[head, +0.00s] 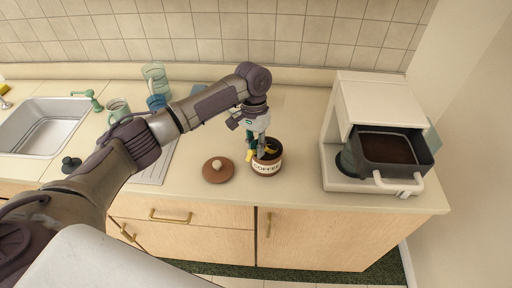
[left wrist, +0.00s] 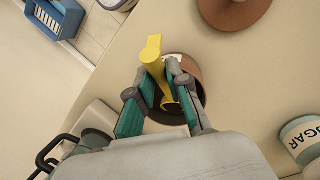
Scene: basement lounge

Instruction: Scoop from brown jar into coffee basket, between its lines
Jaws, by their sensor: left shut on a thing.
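The brown jar labelled COFFEE (head: 267,168) stands open on the counter; it also shows in the left wrist view (left wrist: 184,62). My left gripper (head: 258,148) is above its mouth, pointing down. In the left wrist view my left gripper (left wrist: 160,95) is shut on a yellow scoop (left wrist: 152,50). The scoop's lower end reaches over or into the jar's dark opening; how full it is cannot be told. The coffee basket (head: 372,168) sits at the front of the white coffee machine, open at the top, with a dark brown inside. Its lines are too small to make out. My right gripper is not in view.
The jar's brown lid (head: 217,170) lies left of the jar. The white coffee machine (head: 378,100) stands at the right end of the counter. A SUGAR jar (left wrist: 301,140) shows in the left wrist view. Counter between jar and machine is clear. Sink (head: 45,127) and cups are left.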

